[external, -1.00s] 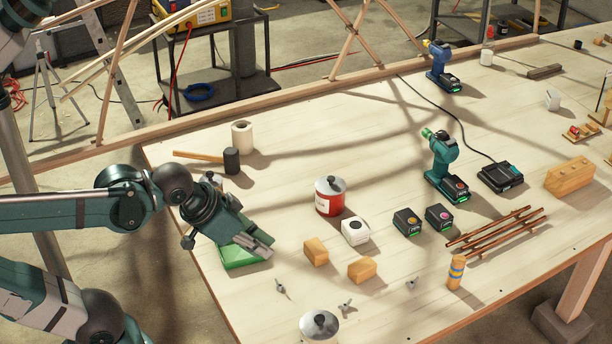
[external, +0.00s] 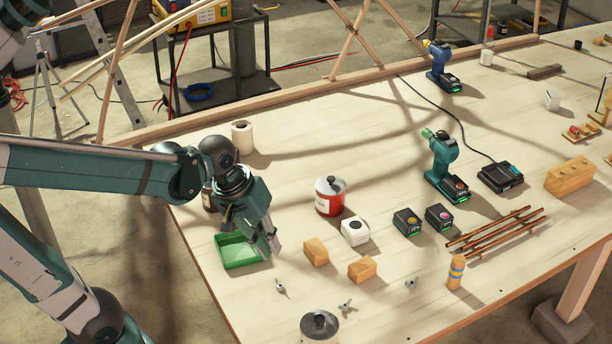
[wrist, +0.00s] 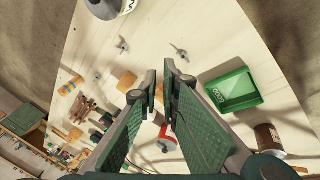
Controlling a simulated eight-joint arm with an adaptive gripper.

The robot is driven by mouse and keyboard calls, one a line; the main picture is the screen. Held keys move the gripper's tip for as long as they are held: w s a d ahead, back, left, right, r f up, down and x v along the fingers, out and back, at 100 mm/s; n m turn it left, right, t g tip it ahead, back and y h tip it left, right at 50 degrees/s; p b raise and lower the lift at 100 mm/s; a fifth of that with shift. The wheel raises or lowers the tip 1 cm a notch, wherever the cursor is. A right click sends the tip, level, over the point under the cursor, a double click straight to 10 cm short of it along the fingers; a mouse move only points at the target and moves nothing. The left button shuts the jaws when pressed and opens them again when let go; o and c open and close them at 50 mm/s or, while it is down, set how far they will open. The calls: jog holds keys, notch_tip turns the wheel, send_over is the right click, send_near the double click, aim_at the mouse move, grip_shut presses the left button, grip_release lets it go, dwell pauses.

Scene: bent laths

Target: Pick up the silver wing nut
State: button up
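Several silver wing nuts lie apart on the pale table's near side. The one closest to the green tray shows in the external view (external: 281,287) and the wrist view (wrist: 179,51). A second lies near the lidded can, in the external (external: 345,306) and wrist (wrist: 122,46) views. A third lies farther right in the external view (external: 411,283), and at left in the wrist view (wrist: 97,76). My gripper (external: 271,246) is above the table beside the tray, pointing down. In the wrist view its fingers (wrist: 160,82) stand apart with nothing between them.
The green tray (external: 224,256) is just left of my gripper. Two wooden blocks (external: 316,252) (external: 362,270) lie to its right, with a red can (external: 329,203) behind. A lidded can (external: 320,326) stands at the near edge. The wood around the wing nuts is clear.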

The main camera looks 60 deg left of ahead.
aim_at(276, 279)
jog(key=w+a+f+n+g+h, duration=0.2)
jog(key=a+f+n+g+h, duration=0.1)
jog(key=a+f+n, duration=0.6)
jog(key=shift+w+f+n+h+p, duration=0.35)
jog(key=shift+w+f+n+h, duration=0.05)
jog(key=shift+f+n, duration=0.85)
jog(key=shift+x, duration=1.25)
jog(key=shift+f, duration=0.1)
jog(key=shift+b+x, duration=0.6)
jog(key=shift+x, duration=1.95)
